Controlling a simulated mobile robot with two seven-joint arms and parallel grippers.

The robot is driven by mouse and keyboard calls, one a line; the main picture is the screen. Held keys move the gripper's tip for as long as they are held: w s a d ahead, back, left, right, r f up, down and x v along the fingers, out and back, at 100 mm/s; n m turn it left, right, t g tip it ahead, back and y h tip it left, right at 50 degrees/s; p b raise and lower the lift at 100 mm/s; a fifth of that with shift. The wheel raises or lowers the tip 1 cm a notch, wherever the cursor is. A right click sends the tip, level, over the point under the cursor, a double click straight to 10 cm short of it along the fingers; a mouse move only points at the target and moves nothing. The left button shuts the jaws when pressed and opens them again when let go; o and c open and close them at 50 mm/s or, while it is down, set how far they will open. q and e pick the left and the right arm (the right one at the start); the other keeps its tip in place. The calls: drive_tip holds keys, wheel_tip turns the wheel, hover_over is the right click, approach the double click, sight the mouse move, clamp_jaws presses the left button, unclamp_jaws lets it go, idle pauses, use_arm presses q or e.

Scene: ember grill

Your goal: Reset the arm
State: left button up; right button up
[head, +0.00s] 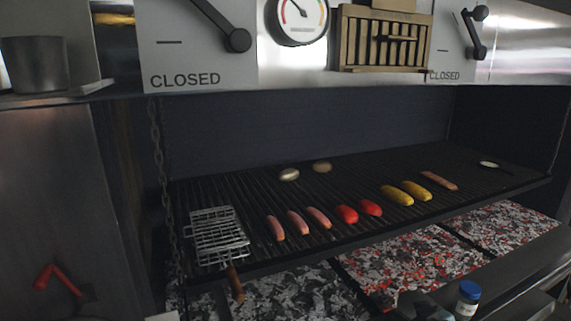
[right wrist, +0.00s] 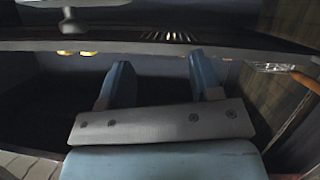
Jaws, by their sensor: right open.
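My right gripper (right wrist: 162,82) is open, with its two blue fingers apart and nothing between them in the right wrist view. Only a small part of it shows at the bottom edge of the head view, left of a blue-capped jar (head: 467,300). My left gripper is not in view.
Glowing coals (head: 400,258) lie in trays below the grate. A chain (head: 161,170) hangs at the grate's left. A metal pot (head: 37,64) stands on a left shelf.

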drive_tip(key=s+a+f+m+p, duration=0.1)
drive_tip(key=s+a+f, duration=0.2)
drive_tip(key=s, duration=0.6)
drive_tip(key=s+a+f+m+g+p, duration=0.1)
drive_tip(key=s+a+f, duration=0.2)
drive_tip(key=s+f, duration=0.3)
drive_tip(key=s+a+f+g+p, duration=0.1)
drive_tip(key=s+a+f, duration=0.3)
drive_tip(key=s, duration=1)
drive_tip(key=shift+s+f+m+h, duration=0.25)
drive_tip(key=shift+f+m+h, duration=0.15)
drive_tip(key=shift+f, duration=0.1)
